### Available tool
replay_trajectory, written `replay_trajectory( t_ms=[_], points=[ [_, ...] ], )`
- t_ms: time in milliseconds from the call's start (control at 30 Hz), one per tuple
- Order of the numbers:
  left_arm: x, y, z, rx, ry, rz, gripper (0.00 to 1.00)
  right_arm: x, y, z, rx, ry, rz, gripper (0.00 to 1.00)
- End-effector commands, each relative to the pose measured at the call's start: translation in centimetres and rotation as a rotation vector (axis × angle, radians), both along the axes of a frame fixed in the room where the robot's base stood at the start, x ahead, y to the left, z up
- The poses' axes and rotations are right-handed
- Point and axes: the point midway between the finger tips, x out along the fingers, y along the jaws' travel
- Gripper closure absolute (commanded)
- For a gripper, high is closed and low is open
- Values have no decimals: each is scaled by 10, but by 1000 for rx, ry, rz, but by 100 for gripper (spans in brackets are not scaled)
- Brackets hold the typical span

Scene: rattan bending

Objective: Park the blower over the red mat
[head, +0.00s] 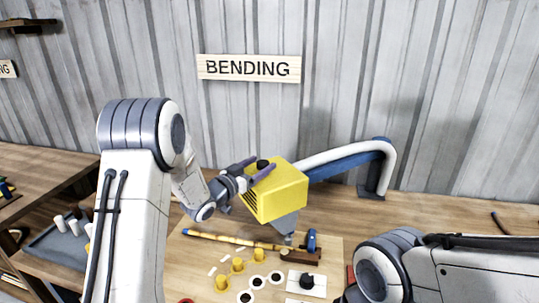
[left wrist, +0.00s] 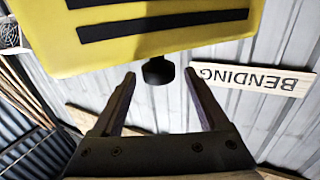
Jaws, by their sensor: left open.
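The blower is a yellow box (head: 277,192) with a grey nozzle underneath, hung from a blue arm with a white hose. A black knob (head: 262,164) stands on its top. My left gripper (head: 257,167) is open at the blower's top, with its fingers on either side of the knob. In the left wrist view, the knob (left wrist: 158,72) shows between the open fingertips, below the slotted yellow housing (left wrist: 150,28). A small red patch (head: 350,276) shows beside my right arm; I cannot tell if it is the mat. My right gripper is out of view.
On the bench under the blower lie a bamboo-coloured rod (head: 222,240), a wooden block with a blue clamp (head: 311,240), yellow cups (head: 238,265) and a white plate with a black knob (head: 306,281). A grey tray (head: 62,248) is at left. A BENDING sign (head: 249,68) hangs behind.

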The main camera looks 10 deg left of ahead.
Motion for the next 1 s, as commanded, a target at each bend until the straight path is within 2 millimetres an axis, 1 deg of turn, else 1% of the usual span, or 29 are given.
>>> replay_trajectory(
  t_ms=[33, 100, 200, 300, 433, 667, 700, 767, 800, 867, 1000],
  points=[
    [9, -5, 3, 0, 1, -3, 23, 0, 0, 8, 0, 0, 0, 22],
    [20, -11, 3, 0, 1, -3, 23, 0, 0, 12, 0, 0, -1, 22],
    [32, -16, 2, 1, 2, -2, 23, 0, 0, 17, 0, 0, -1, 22],
    [40, -20, 1, 0, 1, -3, 23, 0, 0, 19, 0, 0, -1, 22],
    [44, -21, 0, 0, 1, -2, 23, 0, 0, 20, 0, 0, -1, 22],
    [45, -22, 0, 0, 1, -1, 23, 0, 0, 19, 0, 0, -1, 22],
    [45, -21, 0, 0, 1, -1, 38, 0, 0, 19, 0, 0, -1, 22],
    [45, -21, 0, 0, 1, -1, 61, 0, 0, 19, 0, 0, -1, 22],
    [45, -21, 0, 0, 1, -1, 76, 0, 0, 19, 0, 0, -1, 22],
    [45, -21, 0, 0, 1, -1, 99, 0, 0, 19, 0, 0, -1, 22],
    [44, -21, 0, 0, 1, -1, 100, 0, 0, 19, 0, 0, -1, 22]
  ],
)
